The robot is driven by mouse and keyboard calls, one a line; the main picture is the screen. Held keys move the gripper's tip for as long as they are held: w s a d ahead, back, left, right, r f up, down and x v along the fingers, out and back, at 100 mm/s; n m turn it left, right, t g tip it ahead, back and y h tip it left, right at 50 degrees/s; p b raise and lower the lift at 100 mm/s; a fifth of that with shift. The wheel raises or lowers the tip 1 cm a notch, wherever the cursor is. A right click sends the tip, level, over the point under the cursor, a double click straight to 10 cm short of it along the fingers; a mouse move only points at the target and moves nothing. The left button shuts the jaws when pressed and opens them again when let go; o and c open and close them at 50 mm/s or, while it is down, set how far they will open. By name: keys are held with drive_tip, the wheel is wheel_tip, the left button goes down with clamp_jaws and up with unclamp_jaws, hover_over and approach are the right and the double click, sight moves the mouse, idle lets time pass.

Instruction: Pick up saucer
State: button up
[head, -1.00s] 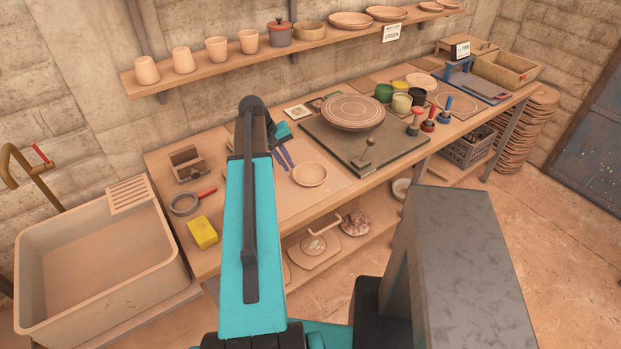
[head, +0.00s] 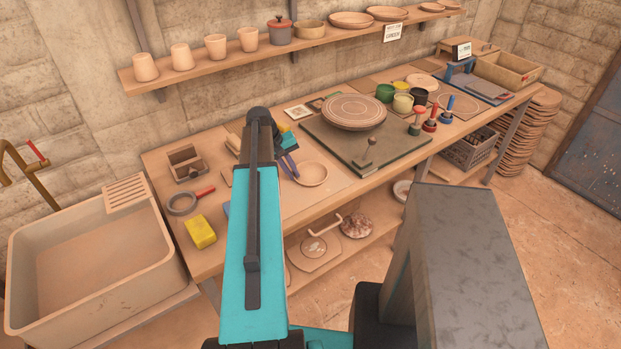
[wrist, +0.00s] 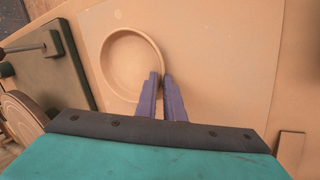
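The saucer (head: 314,173) is a small round clay-coloured dish with a raised rim. It lies flat on a pale board at the front of the workbench. In the wrist view, the saucer (wrist: 125,66) is at upper centre. My gripper (head: 296,175) has two purple fingers and is at the saucer's left edge in the head view. In the wrist view, my gripper (wrist: 161,77) has its fingertips at the right part of the rim, with a narrow gap between them. Whether they touch the rim is unclear.
A banding wheel (head: 354,112) stands on a dark green board (head: 330,139) right of the saucer. A yellow sponge (head: 200,232), a magnifier-like ring tool (head: 182,204) and a wooden block holder (head: 186,163) lie to the left. A shelf of pots (head: 228,66) runs above.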

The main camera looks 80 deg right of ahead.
idle(0.4)
clamp_jaws()
drive_tip(key=shift+r, duration=0.2)
